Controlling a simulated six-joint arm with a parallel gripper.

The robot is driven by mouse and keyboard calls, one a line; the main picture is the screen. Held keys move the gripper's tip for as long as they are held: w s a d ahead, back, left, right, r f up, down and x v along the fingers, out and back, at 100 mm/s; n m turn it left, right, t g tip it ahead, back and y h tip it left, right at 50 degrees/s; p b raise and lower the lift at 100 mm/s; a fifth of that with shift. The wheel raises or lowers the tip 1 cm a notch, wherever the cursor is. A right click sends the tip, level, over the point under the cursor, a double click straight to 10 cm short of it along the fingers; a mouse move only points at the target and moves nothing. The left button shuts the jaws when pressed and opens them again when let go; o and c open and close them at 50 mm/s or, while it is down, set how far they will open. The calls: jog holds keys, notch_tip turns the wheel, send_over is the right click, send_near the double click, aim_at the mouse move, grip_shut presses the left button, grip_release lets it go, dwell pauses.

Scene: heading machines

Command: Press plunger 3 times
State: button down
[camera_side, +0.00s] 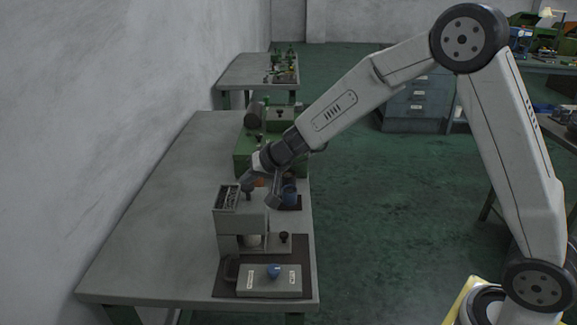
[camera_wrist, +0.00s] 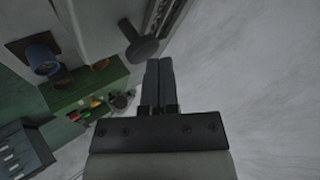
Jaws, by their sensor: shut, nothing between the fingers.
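A grey machine (camera_side: 240,222) stands on a dark mat near the front of the table, with a slotted tray on its top. A dark plunger with a round head (camera_wrist: 143,46) sticks up from the machine's top in the wrist view; in the side view it is small and partly lost near my fingers. My gripper (camera_wrist: 158,62) is shut and empty, its two dark fingers side by side. In the side view my gripper (camera_side: 246,184) reaches down over the machine's top, close to the plunger. I cannot tell whether the fingertips touch the plunger head.
A blue cylinder (camera_side: 289,191) and a green machine (camera_side: 243,150) stand behind. The table (camera_side: 150,240) is clear at left, beside the wall.

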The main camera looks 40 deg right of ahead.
aim_at(250, 187)
jog(key=shift+r, duration=0.4)
jog(key=shift+r, duration=0.1)
jog(key=shift+r, duration=2.45)
dwell(1.1)
notch_tip(250, 187, up, 4)
jog(key=shift+f, duration=0.1)
dwell(0.5)
jog(key=shift+f, duration=0.1)
jog(key=shift+f, duration=4.3)
